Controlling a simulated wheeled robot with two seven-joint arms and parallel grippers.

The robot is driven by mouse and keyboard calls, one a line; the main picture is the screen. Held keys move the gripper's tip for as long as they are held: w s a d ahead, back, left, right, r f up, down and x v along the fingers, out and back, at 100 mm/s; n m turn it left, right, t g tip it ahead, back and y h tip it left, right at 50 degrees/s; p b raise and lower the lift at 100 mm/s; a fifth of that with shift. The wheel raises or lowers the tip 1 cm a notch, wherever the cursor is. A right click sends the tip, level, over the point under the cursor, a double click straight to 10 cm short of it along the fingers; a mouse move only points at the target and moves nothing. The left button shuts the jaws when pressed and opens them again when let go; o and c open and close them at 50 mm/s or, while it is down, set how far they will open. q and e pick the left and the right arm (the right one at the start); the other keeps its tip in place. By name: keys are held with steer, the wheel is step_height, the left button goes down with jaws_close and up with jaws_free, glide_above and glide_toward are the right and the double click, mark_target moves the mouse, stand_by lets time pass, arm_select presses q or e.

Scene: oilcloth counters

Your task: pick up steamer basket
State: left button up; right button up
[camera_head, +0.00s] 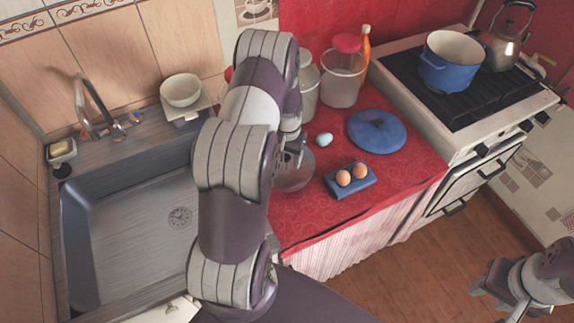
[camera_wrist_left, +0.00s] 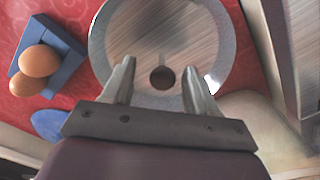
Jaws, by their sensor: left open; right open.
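The steamer basket appears to be the round, shiny grey vessel (camera_head: 297,180) on the red counter, partly hidden behind my left arm. In the left wrist view it is a round piece (camera_wrist_left: 165,28) with a grey rim, a streaked inside and a dark round spot near the middle. My left gripper (camera_head: 292,150) hangs over it. My right gripper (camera_head: 492,282) is open and empty at the lower right, away from the counter.
Right of the basket are a blue holder (camera_head: 351,187) with brown eggs, a pale blue egg-like object (camera_head: 324,139) and a blue lid (camera_head: 376,131). Jars (camera_head: 342,82) stand behind. A sink (camera_head: 140,225) lies left; a stove (camera_head: 455,110) with a blue pot (camera_head: 450,68) stands right.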

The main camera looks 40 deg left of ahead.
mark_target(286, 166)
arm_select(q)
steer(key=f, duration=0.2)
steer(key=shift+a+f, duration=0.25)
steer(key=shift+f, duration=0.1)
steer(key=shift+d, duration=0.15)
steer(key=shift+c, duration=0.9)
jaws_close()
steer(key=shift+r, duration=0.1)
